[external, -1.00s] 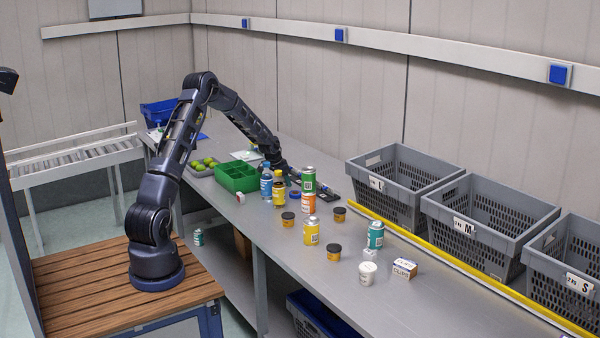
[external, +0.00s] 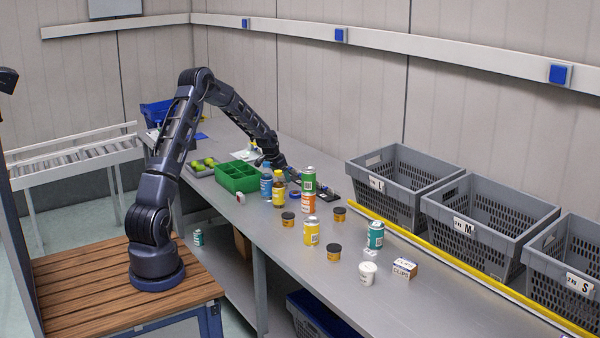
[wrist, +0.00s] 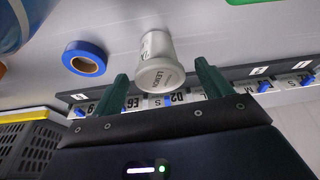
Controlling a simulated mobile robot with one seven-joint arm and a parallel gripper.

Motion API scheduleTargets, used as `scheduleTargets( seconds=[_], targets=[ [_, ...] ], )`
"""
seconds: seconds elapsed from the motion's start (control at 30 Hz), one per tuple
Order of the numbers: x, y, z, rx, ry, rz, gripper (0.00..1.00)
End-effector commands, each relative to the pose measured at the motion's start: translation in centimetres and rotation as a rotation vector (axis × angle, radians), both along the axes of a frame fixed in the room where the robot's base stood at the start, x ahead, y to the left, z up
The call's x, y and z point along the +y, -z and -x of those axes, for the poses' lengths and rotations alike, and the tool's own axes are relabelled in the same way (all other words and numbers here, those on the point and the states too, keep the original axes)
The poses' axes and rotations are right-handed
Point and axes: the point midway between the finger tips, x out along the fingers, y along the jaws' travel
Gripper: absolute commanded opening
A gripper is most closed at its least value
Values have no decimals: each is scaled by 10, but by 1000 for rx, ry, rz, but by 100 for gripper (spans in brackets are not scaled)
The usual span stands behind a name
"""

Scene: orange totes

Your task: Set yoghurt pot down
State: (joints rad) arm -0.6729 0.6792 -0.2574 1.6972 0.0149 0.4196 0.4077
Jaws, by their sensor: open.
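A white pot with dark printing (wrist: 158,62) shows in the wrist view, its round end facing the camera. It sits between the spread fingers of my gripper (wrist: 163,86), with a gap visible on both sides. My gripper is open. In the external view my gripper (external: 287,174) is low over the bench, behind the green-and-orange cans; the pot there is hidden or too small to tell. Another white pot (external: 367,274) stands upright near the bench's front edge, well away from my gripper.
A blue tape roll (wrist: 85,58) lies beside the pot. A dark labelled strip (wrist: 245,88) runs close by. Stacked cans (external: 308,192), bottles (external: 279,190) and a green divided tray (external: 238,178) crowd the near side. Grey crates (external: 400,185) line the back right.

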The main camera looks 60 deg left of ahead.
Motion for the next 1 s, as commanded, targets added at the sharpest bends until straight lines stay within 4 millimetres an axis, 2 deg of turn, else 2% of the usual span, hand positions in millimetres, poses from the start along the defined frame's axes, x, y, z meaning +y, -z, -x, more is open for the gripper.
scheduleTargets(
  seconds=[0.03, 0.2, 0.4, 0.53, 0.77, 0.87, 1.0],
  targets=[
    [0, -11, 3, -3, -1, -2, 78],
    [-2, -41, 16, -3, 0, -1, 78],
    [-2, -68, 27, -2, 0, -1, 78],
    [-3, -78, 31, -1, 0, 0, 78],
    [-4, -82, 33, 0, 0, 1, 78],
    [-10, -88, 35, 1, 4, -3, 78],
    [-38, -116, 45, 5, 19, -17, 78]
  ],
)
